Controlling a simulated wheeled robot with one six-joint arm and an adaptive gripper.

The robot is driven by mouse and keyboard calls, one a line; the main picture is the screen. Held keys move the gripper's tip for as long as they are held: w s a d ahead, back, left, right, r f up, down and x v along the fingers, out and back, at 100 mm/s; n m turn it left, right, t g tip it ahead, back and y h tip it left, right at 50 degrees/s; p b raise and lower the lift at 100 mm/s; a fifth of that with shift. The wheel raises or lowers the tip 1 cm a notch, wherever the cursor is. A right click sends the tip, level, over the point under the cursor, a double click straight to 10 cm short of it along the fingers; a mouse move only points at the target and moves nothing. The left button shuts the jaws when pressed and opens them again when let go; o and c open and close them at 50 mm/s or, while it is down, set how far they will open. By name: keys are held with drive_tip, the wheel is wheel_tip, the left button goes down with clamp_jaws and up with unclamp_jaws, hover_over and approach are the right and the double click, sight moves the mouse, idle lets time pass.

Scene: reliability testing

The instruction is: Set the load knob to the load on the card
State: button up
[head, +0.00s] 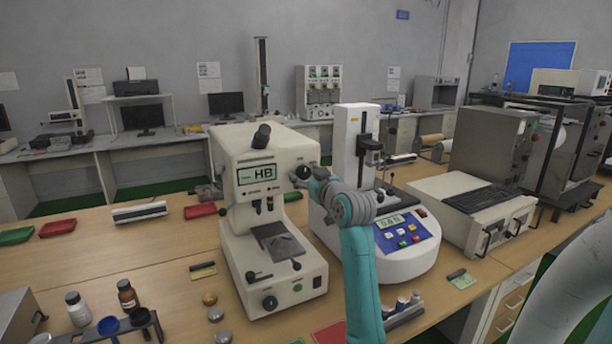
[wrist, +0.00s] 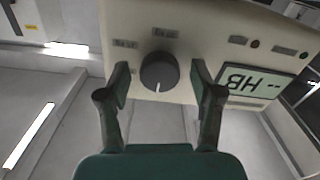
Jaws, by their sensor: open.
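The hardness tester (head: 240,160) is a cream machine on the bench, with a display (head: 257,174) reading HB. The dark round load knob (head: 303,172) is on its upper front, right of the display. In the wrist view the knob (wrist: 159,72) shows a white pointer line at its lower edge; that view has the HB display upside down. My gripper (wrist: 160,75) is open, with one finger on each side of the knob and gaps visible. Labels surround the knob, too blurred to read. A small yellow card (head: 204,273) lies left of the tester; its writing is unreadable.
A white tester with a blue keypad (head: 402,238) stands close on the right, behind my arm. Bottles (head: 128,296), a dark rack and metal pieces (head: 209,298) lie at the front left.

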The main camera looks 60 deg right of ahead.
drive_tip(key=shift+w, duration=0.1)
drive_tip(key=c, duration=1.1)
drive_tip(key=shift+c, duration=0.2)
drive_tip(key=shift+m, duration=0.3)
drive_tip(key=m, duration=0.5)
drive_tip(key=shift+m, duration=0.3)
drive_tip(key=m, duration=1.1)
drive_tip(key=shift+m, duration=0.3)
drive_tip(key=m, duration=0.6)
